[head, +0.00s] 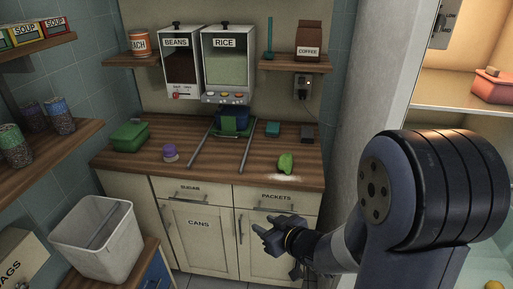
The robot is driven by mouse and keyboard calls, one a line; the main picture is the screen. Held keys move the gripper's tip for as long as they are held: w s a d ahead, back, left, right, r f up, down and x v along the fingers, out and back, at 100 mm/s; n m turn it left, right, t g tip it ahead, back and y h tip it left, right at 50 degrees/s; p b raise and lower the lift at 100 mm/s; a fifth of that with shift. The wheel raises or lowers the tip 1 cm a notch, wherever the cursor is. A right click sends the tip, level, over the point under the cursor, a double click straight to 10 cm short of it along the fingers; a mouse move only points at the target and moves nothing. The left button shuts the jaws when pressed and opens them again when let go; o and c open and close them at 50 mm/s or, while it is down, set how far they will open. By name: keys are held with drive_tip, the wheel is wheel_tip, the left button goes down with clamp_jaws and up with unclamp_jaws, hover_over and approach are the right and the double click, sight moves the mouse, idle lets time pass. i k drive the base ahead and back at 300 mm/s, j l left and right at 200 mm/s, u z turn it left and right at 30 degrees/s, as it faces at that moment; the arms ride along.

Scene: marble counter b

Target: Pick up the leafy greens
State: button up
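A small bright green lump that looks like the leafy greens (286,163) lies on the wooden counter near its front edge, right of the middle. A pale patch shows on the wood just below it. My gripper (263,236) is in front of the cabinet fronts, lower in the picture than the greens and apart from them. Its fingers point left and look spread, with nothing seen between them.
The wooden counter (225,170) also holds a green box (130,136), a purple-lidded jar (170,153), two rails (245,153) and small dark boxes. Bean and rice dispensers (228,62) stand behind. A white bin (98,240) stands lower left. A pale wall edge (375,90) bounds the right.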

sight(284, 162)
drive_tip(key=i+j+z, duration=0.3)
drive_tip(key=j, duration=0.3)
drive_tip(key=i+j+z, duration=0.15)
drive_tip(key=j, duration=0.2)
drive_tip(key=i+j+z, duration=0.15)
drive_tip(key=j, duration=0.2)
drive_tip(key=i+j+z, duration=0.15)
drive_tip(key=j, duration=0.2)
drive_tip(key=z, duration=0.75)
